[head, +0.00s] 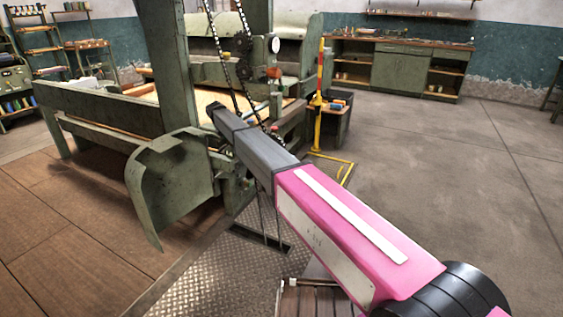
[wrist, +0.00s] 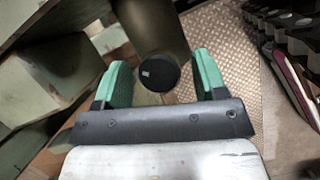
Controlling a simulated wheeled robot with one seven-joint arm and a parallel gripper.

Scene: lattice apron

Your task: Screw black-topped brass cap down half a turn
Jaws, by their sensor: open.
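The black-topped cap (wrist: 158,73) shows in the wrist view as a round black disc with a small pale mark. Its brass side is mostly hidden under the black top. My gripper (wrist: 162,62) is open, with one green-padded finger on each side of the cap. Gaps show between the cap and both fingers, wider on the right. I cannot tell how far the fingertips are from the cap in depth. I cannot make out the cap or my gripper's fingers in the head view, where my pink and grey arm reaches toward the green machine (head: 175,185).
Green metal machine parts (wrist: 60,70) crowd the left of the wrist view. Tread-plate floor (wrist: 225,45) lies beyond on the right. In the head view, a dark chain (head: 240,50) hangs beside the machine, and a yellow post (head: 319,110) stands behind. Open concrete floor (head: 440,150) is at right.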

